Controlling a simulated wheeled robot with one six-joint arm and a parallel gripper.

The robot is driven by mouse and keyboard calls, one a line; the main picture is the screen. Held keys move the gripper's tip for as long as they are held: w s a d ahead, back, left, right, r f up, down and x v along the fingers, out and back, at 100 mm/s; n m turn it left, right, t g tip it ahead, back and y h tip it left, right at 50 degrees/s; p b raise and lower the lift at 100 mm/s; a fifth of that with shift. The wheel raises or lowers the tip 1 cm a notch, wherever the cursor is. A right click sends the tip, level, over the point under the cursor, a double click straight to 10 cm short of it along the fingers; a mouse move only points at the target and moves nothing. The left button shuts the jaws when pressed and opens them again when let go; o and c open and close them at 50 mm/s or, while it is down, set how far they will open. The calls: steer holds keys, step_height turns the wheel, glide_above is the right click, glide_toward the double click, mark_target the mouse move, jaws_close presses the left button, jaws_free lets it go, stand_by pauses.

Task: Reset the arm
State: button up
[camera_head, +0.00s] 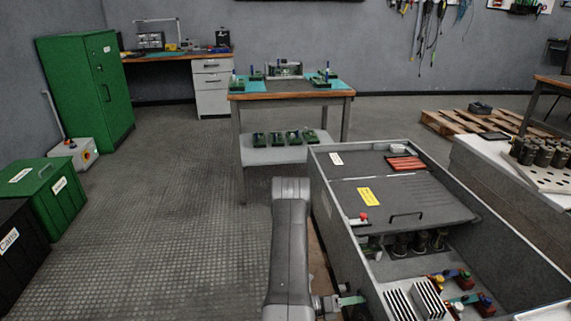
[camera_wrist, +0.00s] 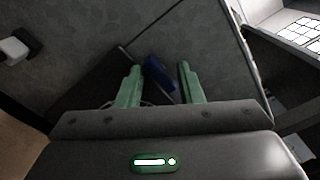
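My arm (camera_head: 289,240) reaches down at the bottom middle of the head view, beside the left wall of the grey open cabinet (camera_head: 335,215). My gripper (camera_head: 352,300) shows only in part at the lower edge there, with a green finger. In the wrist view my gripper (camera_wrist: 159,68) has its two green fingers apart. A dark blue block (camera_wrist: 158,78) shows between and beyond the fingers, with gaps beside it. It does not look gripped.
The cabinet holds dark cylinders (camera_head: 420,242), ribbed grey blocks (camera_head: 428,300) and coloured terminals (camera_head: 462,280). A table with boards (camera_head: 285,92) stands behind it. The floor between is clear.

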steer(key=shift+m, duration=0.6)
steer(key=shift+r, duration=0.1)
